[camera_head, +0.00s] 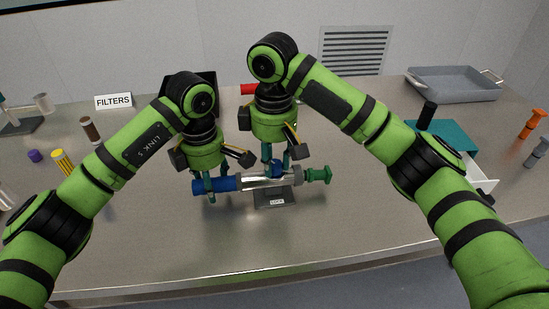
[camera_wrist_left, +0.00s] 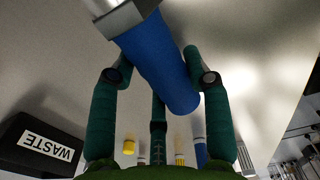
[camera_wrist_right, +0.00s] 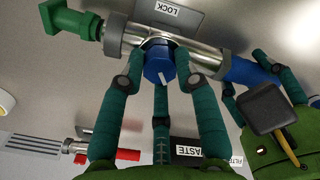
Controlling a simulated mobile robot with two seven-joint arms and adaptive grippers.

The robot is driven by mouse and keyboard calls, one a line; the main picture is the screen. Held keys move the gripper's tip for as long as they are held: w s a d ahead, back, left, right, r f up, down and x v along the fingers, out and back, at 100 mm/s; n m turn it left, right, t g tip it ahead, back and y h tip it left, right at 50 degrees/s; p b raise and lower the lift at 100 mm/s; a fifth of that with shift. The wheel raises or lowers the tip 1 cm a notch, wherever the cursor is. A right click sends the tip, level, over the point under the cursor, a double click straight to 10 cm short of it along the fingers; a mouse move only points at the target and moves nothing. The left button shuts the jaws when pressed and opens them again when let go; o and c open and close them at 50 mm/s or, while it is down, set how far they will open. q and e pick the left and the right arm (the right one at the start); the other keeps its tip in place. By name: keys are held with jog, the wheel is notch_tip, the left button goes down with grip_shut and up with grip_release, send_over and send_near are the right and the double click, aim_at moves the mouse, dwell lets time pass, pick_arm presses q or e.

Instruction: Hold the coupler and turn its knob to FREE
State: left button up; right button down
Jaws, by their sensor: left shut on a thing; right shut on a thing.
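The coupler (camera_head: 290,181) lies across the table in front of me: a silver tube with a blue end section (camera_head: 228,184) on the left and a green fitting (camera_head: 318,175) on the right. My left gripper (camera_head: 210,186) is shut around the blue section, which shows between its fingers in the left wrist view (camera_wrist_left: 160,65). My right gripper (camera_head: 275,166) is shut on the blue knob (camera_wrist_right: 157,66) on the coupler's side. A white mark shows on the knob's face. A dark plate (camera_head: 272,194) under the coupler carries a label reading LOCK (camera_wrist_right: 165,8).
A black box (camera_wrist_left: 38,145) labelled WASTE and a red-ended cylinder (camera_head: 249,89) stand behind the arms. A FILTERS sign (camera_head: 114,101) is at the back left. A grey tray (camera_head: 455,86) and a teal-topped box (camera_head: 445,134) are on the right. The front table area is clear.

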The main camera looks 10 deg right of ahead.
pick_arm(q)
jog(key=shift+d+r, duration=0.1)
jog(key=shift+d, duration=0.25)
pick_arm(e)
jog(key=m, duration=0.4)
jog(key=shift+a, duration=0.15)
pick_arm(q)
jog(key=shift+s, duration=0.1)
pick_arm(e)
jog(key=shift+w+m, duration=0.1)
jog(key=shift+m, duration=1.6)
jog(key=c, duration=1.1)
grip_release()
jog(key=shift+o, duration=1)
jog(key=shift+w+d+f, duration=0.1)
jog(key=shift+d, duration=0.1)
pick_arm(q)
jog(key=shift+a, duration=0.1)
